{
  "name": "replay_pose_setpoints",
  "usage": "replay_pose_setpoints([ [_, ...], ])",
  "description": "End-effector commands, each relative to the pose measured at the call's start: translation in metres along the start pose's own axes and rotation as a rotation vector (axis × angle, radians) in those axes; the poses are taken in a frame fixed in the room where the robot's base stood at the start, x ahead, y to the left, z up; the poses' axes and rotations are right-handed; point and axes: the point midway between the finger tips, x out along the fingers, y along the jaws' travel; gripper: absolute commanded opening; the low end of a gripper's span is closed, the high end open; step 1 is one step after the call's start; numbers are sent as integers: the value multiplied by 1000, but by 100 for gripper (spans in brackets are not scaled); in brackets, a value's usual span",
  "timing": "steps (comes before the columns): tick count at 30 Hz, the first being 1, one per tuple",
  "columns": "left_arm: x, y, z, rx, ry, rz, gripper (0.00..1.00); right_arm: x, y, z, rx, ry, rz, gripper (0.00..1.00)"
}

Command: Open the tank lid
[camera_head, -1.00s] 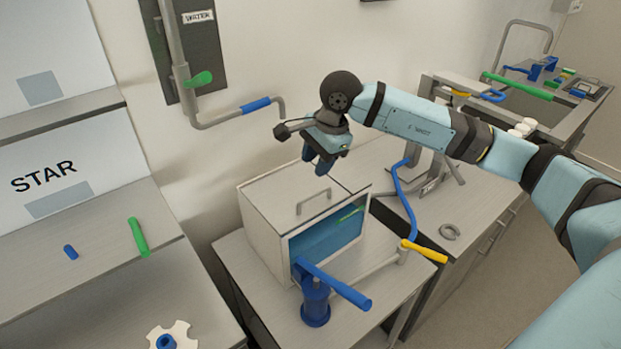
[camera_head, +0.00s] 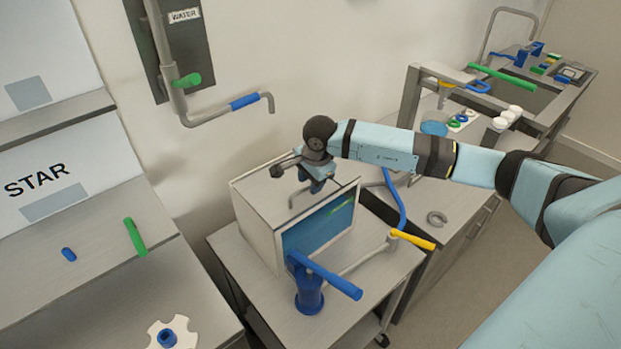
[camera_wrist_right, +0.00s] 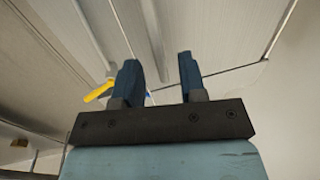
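The tank (camera_head: 258,228) is a pale box with a blue window in its front, standing on a grey table. Its flat lid (camera_head: 262,190) is shut, with a thin grey bar handle (camera_head: 291,200) on top, partly hidden by my right gripper. My right gripper (camera_head: 316,186) hangs low over the lid, right at the handle. In the right wrist view its two blue fingers (camera_wrist_right: 158,68) are apart. A grey bar passes beyond the gap between them. I cannot tell whether the fingers touch the handle. My left gripper is not in view.
A blue lever (camera_head: 330,276) on a blue post (camera_head: 309,292) and a yellow-handled lever (camera_head: 412,240) stand at the tank's front. A wall pipe with a blue grip (camera_head: 245,101) juts out behind. A bench with a grey ring (camera_head: 437,218) lies to the right.

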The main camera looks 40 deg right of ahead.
Motion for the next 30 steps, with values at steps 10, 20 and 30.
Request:
replay_pose_setpoints([
  [10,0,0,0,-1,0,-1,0,5,0,0,-1,0,-2,38],
  [20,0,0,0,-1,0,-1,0,5,0,0,0,0,-2,0],
  [30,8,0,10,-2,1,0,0,5,-13,-3,15,-58,-5,0],
])
